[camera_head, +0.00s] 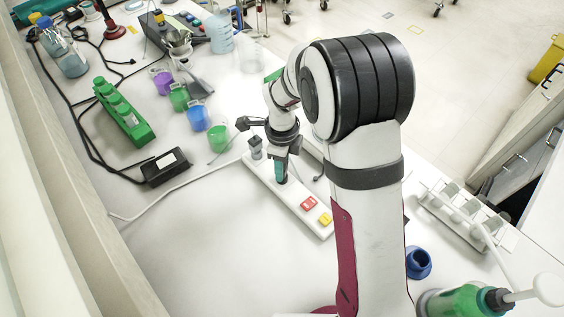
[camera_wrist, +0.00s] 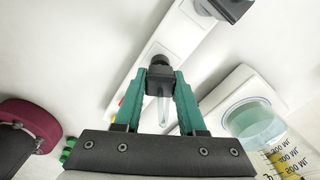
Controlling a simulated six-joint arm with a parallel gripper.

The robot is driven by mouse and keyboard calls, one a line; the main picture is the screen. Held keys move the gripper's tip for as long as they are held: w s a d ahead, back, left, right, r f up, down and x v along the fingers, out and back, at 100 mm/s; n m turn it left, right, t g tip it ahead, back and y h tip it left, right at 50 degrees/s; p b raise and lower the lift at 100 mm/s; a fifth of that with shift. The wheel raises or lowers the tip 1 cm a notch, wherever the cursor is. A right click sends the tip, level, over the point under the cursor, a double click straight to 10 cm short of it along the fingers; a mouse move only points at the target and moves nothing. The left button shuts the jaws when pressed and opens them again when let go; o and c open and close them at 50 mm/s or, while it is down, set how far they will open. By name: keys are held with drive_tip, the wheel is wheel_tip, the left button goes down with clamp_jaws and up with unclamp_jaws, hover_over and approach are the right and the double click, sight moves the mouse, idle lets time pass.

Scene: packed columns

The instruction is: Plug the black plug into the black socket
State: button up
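A long white socket strip (camera_head: 262,170) lies on the bench. A red socket (camera_head: 308,203) and a yellow socket (camera_head: 325,219) show toward its near end. My gripper (camera_head: 281,178) points down over the middle of the strip. In the wrist view its green fingers (camera_wrist: 160,84) are closed on the sides of a black plug (camera_wrist: 160,76). The strip (camera_wrist: 148,52) passes behind the plug. I cannot tell whether the plug touches the strip. The black socket cannot be made out; my gripper covers part of the strip.
A dark grey plug (camera_head: 255,148) stands at the strip's far end and also shows in the wrist view (camera_wrist: 232,8). Coloured beakers (camera_head: 198,117), a green rack (camera_head: 122,112) and a black adapter box (camera_head: 166,166) stand to the left. The bench at front left is clear.

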drive_tip(key=o, duration=0.4)
wheel_tip(320, 180, up, 16)
drive_tip(key=shift+f, duration=0.1)
idle(0.5)
drive_tip(key=s+d+n, duration=0.2)
drive_tip(key=s+n, duration=0.3)
drive_tip(key=s, duration=0.3)
drive_tip(key=s+d+n+y, duration=0.1)
drive_tip(key=s+d+n, duration=0.2)
drive_tip(key=s+n, duration=0.2)
drive_tip(key=s+d+f+n, duration=0.1)
drive_tip(key=s+d+n, duration=0.2)
drive_tip(key=s, duration=0.9)
drive_tip(key=shift+d+n+y, duration=0.15)
drive_tip(key=shift+n+y, duration=0.25)
drive_tip(key=shift+n, duration=0.8)
